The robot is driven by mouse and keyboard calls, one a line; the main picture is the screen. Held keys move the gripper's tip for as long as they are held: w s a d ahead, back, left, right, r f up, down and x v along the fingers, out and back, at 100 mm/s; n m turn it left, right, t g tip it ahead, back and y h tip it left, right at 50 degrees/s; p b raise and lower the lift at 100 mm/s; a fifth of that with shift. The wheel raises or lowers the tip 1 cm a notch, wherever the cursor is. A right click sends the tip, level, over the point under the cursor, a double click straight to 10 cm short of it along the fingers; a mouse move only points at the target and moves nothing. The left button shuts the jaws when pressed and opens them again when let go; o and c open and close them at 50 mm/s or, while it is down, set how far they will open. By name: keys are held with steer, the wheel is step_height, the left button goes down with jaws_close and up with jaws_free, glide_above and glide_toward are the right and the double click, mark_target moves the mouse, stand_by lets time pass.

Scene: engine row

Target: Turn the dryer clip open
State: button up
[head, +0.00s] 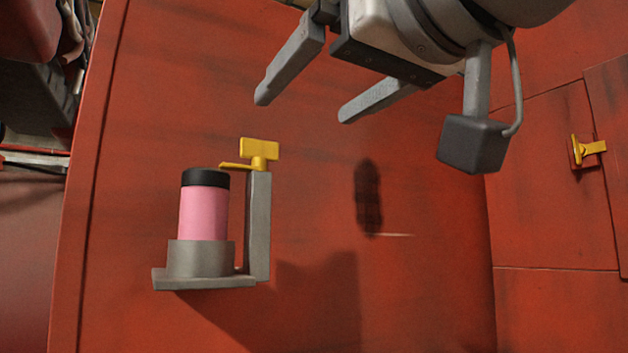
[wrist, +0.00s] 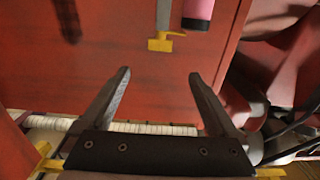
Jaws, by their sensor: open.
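The dryer clip (head: 259,150) is a yellow piece with a flat tab, on top of a grey upright post. Its thin arm reaches left over the black cap of the pink dryer cartridge (head: 204,212). The cartridge stands upright in a grey holder (head: 200,260) on the red panel. My gripper (head: 302,108) is open and empty, above and to the right of the clip, apart from it. In the wrist view the clip (wrist: 163,41) is beyond my open fingertips (wrist: 158,75), near the top, with the pink cartridge (wrist: 198,10) beside it, partly cut off.
A second yellow latch (head: 588,149) sits on a red door at the far right. Dark clutter (head: 38,95) shows past the panel's left edge.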

mark_target(262, 144)
steer(key=p+x, duration=0.1)
steer(key=x, duration=1.4)
steer(key=shift+w, duration=0.3)
steer(key=c, duration=1.4)
steer(key=shift+p, duration=0.35)
